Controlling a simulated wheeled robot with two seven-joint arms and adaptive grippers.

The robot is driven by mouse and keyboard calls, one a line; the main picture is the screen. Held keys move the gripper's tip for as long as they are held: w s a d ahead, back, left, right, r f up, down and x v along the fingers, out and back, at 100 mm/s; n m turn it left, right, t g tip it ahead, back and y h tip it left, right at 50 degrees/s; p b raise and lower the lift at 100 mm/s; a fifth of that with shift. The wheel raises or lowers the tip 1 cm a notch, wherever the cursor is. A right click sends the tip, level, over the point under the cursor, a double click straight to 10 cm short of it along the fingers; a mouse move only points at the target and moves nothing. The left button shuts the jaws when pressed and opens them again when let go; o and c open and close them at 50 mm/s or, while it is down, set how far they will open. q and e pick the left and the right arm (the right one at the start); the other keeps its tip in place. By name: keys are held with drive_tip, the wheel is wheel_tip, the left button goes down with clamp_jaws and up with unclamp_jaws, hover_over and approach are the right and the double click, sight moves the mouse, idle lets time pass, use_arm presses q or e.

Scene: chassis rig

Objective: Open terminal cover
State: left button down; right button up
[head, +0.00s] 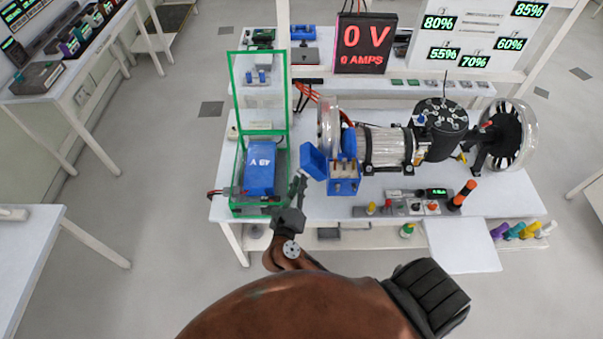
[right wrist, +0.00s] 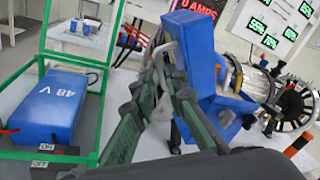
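The blue terminal cover (head: 313,161) is tilted up on the left side of the blue terminal box (head: 343,186), and the box's top shows uncovered. In the right wrist view the cover (right wrist: 197,45) stands raised at the box's left edge, above the box (right wrist: 222,112). A grey bent handle (right wrist: 158,53) reaches from the cover toward my fingers. My right gripper (head: 302,178) is just left of the cover. In the right wrist view its fingers (right wrist: 165,75) are close together around the handle. My left gripper is not in view.
A green frame (head: 233,110) surrounds the blue 48 V battery (head: 261,168) at the left. A motor (head: 387,147) with clear-covered wheels stands right of the box. The display (head: 365,43) reads 0 V. Controls (head: 432,207) line the front edge of the table.

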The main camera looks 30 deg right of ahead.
drive_tip(key=shift+x, duration=1.85)
drive_tip(key=shift+c, duration=0.6)
clamp_jaws()
